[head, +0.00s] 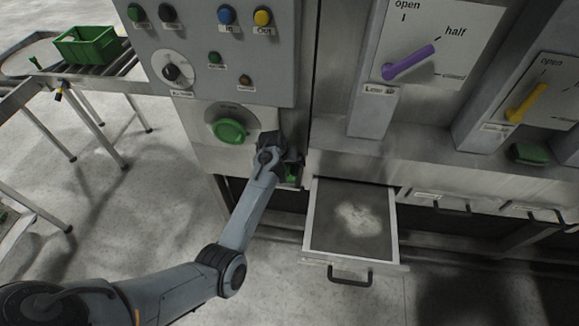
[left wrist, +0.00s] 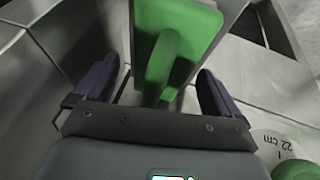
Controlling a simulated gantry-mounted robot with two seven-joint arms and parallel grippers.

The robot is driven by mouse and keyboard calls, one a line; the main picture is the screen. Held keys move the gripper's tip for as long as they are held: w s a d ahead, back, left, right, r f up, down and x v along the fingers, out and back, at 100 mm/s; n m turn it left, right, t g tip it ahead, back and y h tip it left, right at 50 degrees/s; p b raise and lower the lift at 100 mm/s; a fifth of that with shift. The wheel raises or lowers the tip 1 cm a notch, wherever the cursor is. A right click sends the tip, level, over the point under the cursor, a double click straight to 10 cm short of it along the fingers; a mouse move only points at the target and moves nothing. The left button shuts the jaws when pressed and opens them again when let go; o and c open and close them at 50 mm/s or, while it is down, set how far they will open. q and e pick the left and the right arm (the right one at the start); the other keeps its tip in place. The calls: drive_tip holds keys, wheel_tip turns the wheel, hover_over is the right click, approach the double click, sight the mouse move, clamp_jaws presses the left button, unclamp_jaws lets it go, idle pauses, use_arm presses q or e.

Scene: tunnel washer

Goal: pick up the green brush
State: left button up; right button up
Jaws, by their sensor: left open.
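The green brush, as I take it, is a flat green block with a raised handle (left wrist: 205,22) in the left wrist view. It lies between my two dark fingers, with a gap showing on both sides. In the head view only a bit of green (head: 291,174) shows under the gripper, at the panel's lower edge. My left gripper (head: 283,163) is open over it; the fingers also show in the left wrist view (left wrist: 156,84). My wrist hides most of the brush in the head view. My right gripper is not in view.
A green knob (head: 230,131) sits close left of my gripper. An open drawer (head: 349,283) with pale powder juts out at its right. Purple (head: 408,63) and yellow (head: 526,103) levers stand further right, with another green block (head: 530,153) below. A green crate (head: 86,47) is far left.

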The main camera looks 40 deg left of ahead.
use_arm(q)
drive_tip(key=shift+c, duration=0.4)
drive_tip(key=c, duration=1.2)
drive_tip(key=shift+o, duration=0.2)
drive_tip(key=shift+s+r, duration=0.2)
drive_tip(key=shift+r, duration=0.2)
drive_tip(key=r, duration=0.6)
drive_tip(key=shift+s+d+r, duration=0.15)
drive_tip(key=shift+s+d, duration=0.05)
drive_tip(key=s+d, duration=0.4)
drive_tip(key=s, duration=0.4)
drive_tip(key=s+d, duration=0.5)
drive_tip(key=s, duration=0.3)
drive_tip(key=shift+s+d, duration=0.2)
drive_tip(key=shift+s, duration=0.15)
